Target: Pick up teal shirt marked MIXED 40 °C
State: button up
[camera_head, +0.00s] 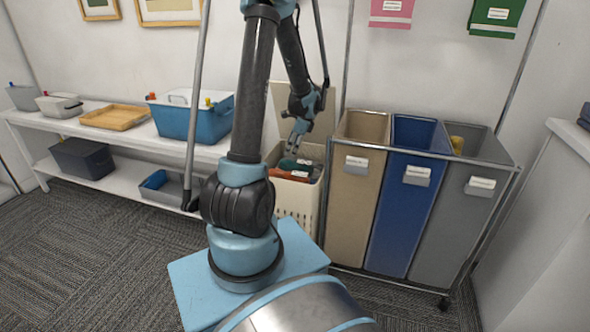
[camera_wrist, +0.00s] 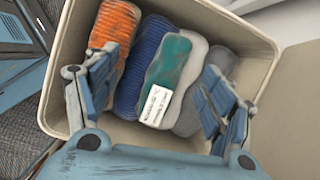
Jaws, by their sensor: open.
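The teal shirt (camera_wrist: 172,70) lies folded in a cream hamper (camera_wrist: 257,42), with a white label (camera_wrist: 155,104) on its lower part. The label's print is too small to read. In the head view the teal shirt (camera_head: 288,164) shows as a small patch in the hamper (camera_head: 297,200). My gripper (camera_wrist: 157,92) is open above the shirt, one finger on each side of it in the wrist view. Nothing is between the fingers. The gripper (camera_head: 294,150) points down into the hamper in the head view.
An orange cloth (camera_wrist: 117,30), a blue cloth (camera_wrist: 140,60) and grey cloths (camera_wrist: 222,66) lie beside the teal shirt. The hamper walls surround them closely. A beige bin (camera_head: 352,210), blue bin (camera_head: 402,215) and grey bin (camera_head: 452,225) stand right. A shelf (camera_head: 110,137) stands left.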

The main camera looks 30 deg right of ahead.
aim_at(297, 161)
jog(key=d+f+m, duration=0.1)
jog(key=d, duration=0.1)
jog(key=s+d+f+m, duration=0.1)
jog(key=d+f, duration=0.1)
jog(key=shift+f, duration=0.2)
jog(key=shift+x, duration=3.7)
jog(key=shift+w+d, duration=0.1)
jog(key=c, duration=1.2)
